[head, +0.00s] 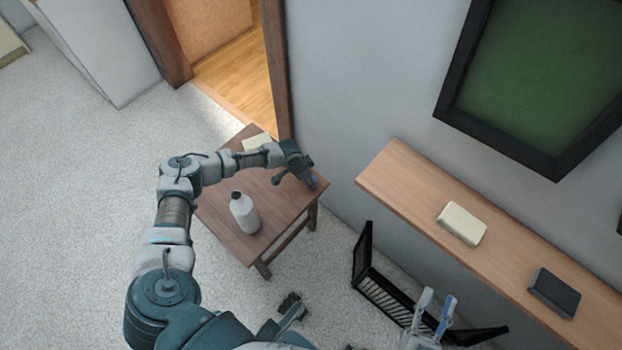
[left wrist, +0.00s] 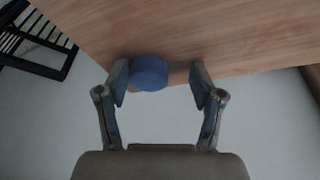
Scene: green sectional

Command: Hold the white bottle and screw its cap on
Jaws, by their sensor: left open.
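The white bottle (head: 245,215) stands upright on the small wooden table (head: 225,208), with a dark open-looking top. A blue cap (head: 314,181) is at the table's right edge, partly hidden by my left gripper (head: 300,180). In the left wrist view, the blue cap (left wrist: 150,73) lies on the table edge between the fingers of my open left gripper (left wrist: 158,82), close to the left finger. A gap shows between the cap and the right finger. My right gripper (head: 438,297) is low in the head view, fingers apart and empty, away from the table.
A pale block (head: 256,142) lies at the table's back corner. A wooden wall shelf (head: 400,185) at right carries a cream block (head: 462,223) and a dark box (head: 555,292). A black slatted rack (head: 385,298) stands below the shelf. Carpet is clear left of the table.

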